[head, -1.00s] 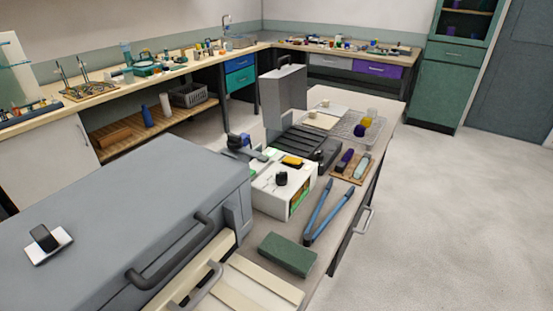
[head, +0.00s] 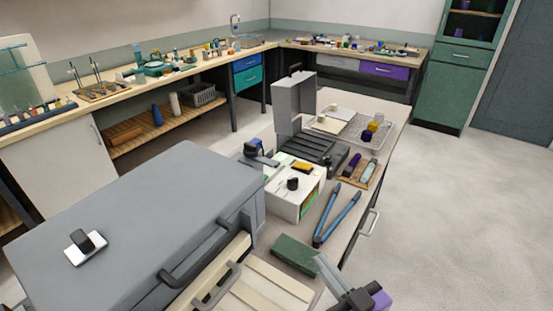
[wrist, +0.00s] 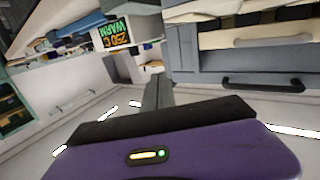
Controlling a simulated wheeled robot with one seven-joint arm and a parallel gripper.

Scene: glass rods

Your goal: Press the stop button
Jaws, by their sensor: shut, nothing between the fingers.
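A white box (head: 284,203) stands on the bench, with a black knob (head: 292,184) and a yellow-orange piece (head: 302,166) on top. Its lit display (wrist: 113,34), reading like "250 C WARM", shows upside down in the wrist view. I cannot tell which part is the stop button. A large grey cabinet (head: 150,215) stands left, with a black piece on a white plate (head: 86,247) on its top. My gripper (head: 326,267) is at the bottom right, in front of the bench, touching nothing visible. Its grey fingers (wrist: 158,92) are together and empty in the wrist view.
Blue-handled tongs (head: 336,214) and a green block (head: 295,253) lie between my gripper and the white box. A dark case with a raised grey lid (head: 294,100) and a wire tray (head: 350,125) are behind. Open floor (head: 460,220) lies right.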

